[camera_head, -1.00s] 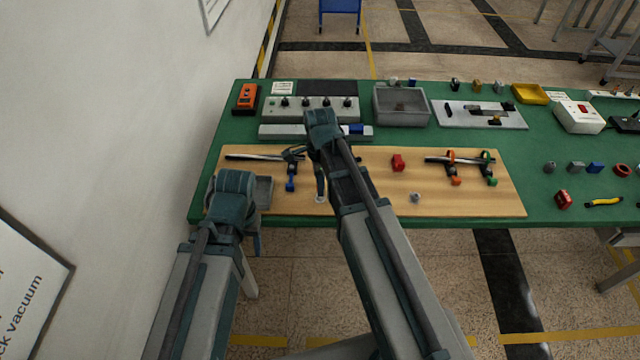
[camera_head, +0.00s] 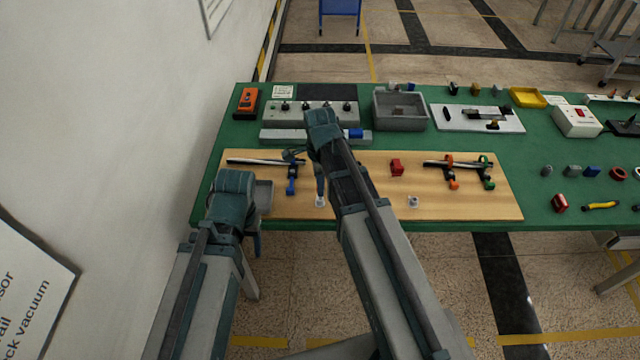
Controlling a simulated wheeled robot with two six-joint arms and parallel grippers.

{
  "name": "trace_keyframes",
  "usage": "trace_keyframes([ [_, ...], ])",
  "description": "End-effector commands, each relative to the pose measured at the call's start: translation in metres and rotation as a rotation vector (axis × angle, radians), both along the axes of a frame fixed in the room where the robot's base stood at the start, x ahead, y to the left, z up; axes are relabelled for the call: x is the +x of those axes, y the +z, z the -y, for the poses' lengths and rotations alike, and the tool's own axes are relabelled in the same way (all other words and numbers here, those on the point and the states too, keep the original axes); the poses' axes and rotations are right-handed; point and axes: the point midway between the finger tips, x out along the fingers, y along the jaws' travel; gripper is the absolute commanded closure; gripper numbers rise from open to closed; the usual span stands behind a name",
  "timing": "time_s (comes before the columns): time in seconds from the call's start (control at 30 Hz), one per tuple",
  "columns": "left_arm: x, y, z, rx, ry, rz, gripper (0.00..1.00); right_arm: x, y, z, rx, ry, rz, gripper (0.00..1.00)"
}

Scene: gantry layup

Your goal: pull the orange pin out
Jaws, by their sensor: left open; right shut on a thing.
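On the wooden board (camera_head: 375,208), an orange-handled piece (camera_head: 452,174) sits on the right-hand rod beside a green-handled one (camera_head: 487,172). I cannot tell whether the orange piece is the pin or a clamp. My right gripper (camera_head: 319,180) points down over the left half of the board, just right of a blue-handled piece (camera_head: 291,180) on the left rod (camera_head: 255,161). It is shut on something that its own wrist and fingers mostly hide. A small pale block (camera_head: 320,201) shows at its tip. My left gripper (camera_head: 252,235) is open, near the board's front left corner, its fingers largely hidden.
A red block (camera_head: 396,167) and a small grey nut-like piece (camera_head: 413,202) lie on the board. Behind stand a grey bin (camera_head: 400,122), a switch panel (camera_head: 330,115) and a white fixture plate (camera_head: 450,120). A small grey tray (camera_head: 264,197) is beside my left gripper.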

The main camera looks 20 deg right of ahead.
Motion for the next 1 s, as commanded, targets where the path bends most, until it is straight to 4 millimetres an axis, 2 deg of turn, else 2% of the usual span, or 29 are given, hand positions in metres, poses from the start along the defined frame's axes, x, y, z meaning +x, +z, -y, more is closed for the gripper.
trace_keyframes([
  [0.37,0.000,0.002,0.000,0.000,0.000,0.000,0.38,0.000,0.002,0.000,0.000,0.000,0.000,1.00],
  [1.0,0.000,0.036,0.000,0.000,0.000,0.000,0.38,0.000,0.036,0.000,0.000,0.000,0.000,1.00],
])
